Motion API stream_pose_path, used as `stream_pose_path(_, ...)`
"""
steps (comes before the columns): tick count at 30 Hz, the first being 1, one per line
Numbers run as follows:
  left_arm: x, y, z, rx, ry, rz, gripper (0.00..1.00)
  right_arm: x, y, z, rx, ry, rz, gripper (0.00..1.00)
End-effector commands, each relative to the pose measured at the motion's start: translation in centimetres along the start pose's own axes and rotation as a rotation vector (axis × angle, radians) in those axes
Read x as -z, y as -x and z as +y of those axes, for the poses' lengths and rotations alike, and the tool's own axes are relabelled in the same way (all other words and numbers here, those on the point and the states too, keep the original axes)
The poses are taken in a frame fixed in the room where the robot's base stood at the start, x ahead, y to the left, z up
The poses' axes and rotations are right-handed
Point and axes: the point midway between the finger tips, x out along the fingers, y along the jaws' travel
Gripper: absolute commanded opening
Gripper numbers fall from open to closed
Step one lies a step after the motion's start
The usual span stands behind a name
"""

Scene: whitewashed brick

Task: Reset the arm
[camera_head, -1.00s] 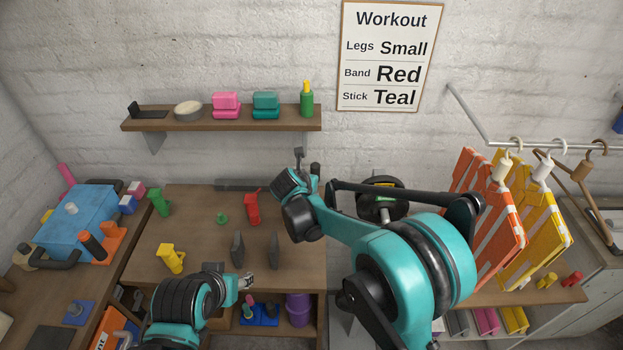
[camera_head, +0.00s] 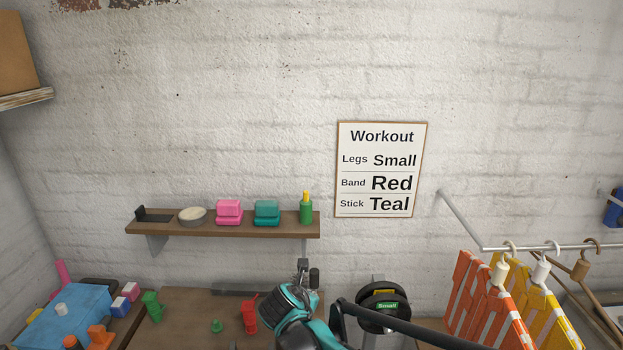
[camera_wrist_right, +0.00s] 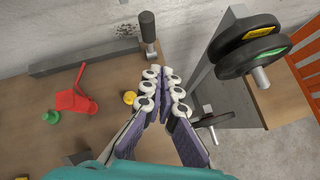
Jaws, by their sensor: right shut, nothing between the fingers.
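My right gripper (camera_wrist_right: 164,95) shows in the right wrist view, shut and empty, with its pale-knuckled, purple-padded fingers close together. It is above the area near the right edge of the wooden table (camera_wrist_right: 110,55). My left arm and gripper are out of the head view.
A red figure (camera_wrist_right: 75,95), a green piece (camera_wrist_right: 51,117) and a black upright cylinder (camera_wrist_right: 147,26) are near the right gripper. Black weight plates (camera_head: 383,307) stand to its right. Above are a wall shelf (camera_head: 225,231) and a Workout sign (camera_head: 381,170).

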Motion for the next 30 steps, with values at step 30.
stream_pose_path(30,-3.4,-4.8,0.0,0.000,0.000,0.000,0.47,13.0,9.9,-28.7,0.339,-2.703,0.193,0.00)
